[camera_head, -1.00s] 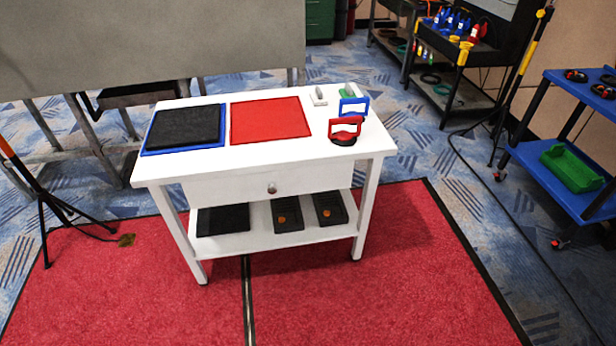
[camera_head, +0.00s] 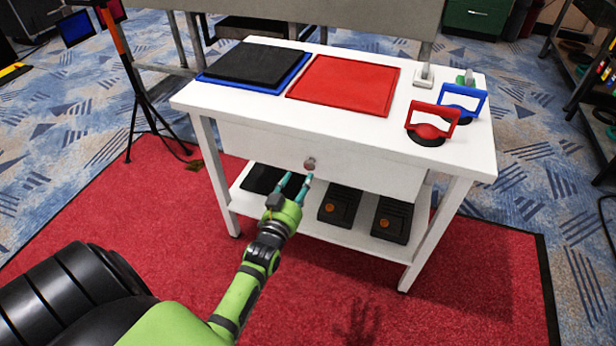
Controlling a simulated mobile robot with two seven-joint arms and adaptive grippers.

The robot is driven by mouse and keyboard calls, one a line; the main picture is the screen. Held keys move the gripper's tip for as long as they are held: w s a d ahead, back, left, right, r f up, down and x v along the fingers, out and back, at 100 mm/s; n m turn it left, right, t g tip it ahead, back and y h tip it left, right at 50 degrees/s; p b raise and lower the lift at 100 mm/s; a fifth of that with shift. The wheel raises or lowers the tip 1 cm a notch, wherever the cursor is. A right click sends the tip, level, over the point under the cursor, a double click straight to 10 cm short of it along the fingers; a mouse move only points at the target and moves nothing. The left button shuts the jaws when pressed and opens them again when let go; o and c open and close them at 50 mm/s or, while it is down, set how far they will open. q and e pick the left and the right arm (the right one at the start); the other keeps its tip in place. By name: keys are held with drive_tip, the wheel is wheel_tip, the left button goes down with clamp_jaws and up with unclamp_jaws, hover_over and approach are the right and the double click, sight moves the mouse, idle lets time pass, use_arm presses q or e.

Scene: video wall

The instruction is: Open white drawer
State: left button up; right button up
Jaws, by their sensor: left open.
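The white drawer (camera_head: 345,172) is in the front of a white table (camera_head: 478,160) and looks shut. Its round knob (camera_head: 310,163) is at the middle of the drawer front. My left gripper (camera_head: 294,182) has come in from the lower left on a green arm. Its two teal fingers are apart and point up toward the knob, with the tips just below it. Whether they touch the knob cannot be told. Nothing shows between the fingers. My right gripper is not in view.
On the table top are a black pad on a blue tray (camera_head: 215,80), a red tray (camera_head: 345,85), and red (camera_head: 430,130) and blue (camera_head: 463,100) suction handles. Black bins (camera_head: 340,205) stand on the lower shelf. A tripod (camera_head: 140,95) stands left. Red carpet in front is clear.

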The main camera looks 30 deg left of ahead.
sight(308, 168)
use_arm(q)
drive_tip(key=x, duration=0.6)
drive_tip(key=shift+w+b, duration=0.15)
drive_tip(key=shift+b, duration=0.25)
drive_tip(key=shift+d, duration=0.1)
clamp_jaws()
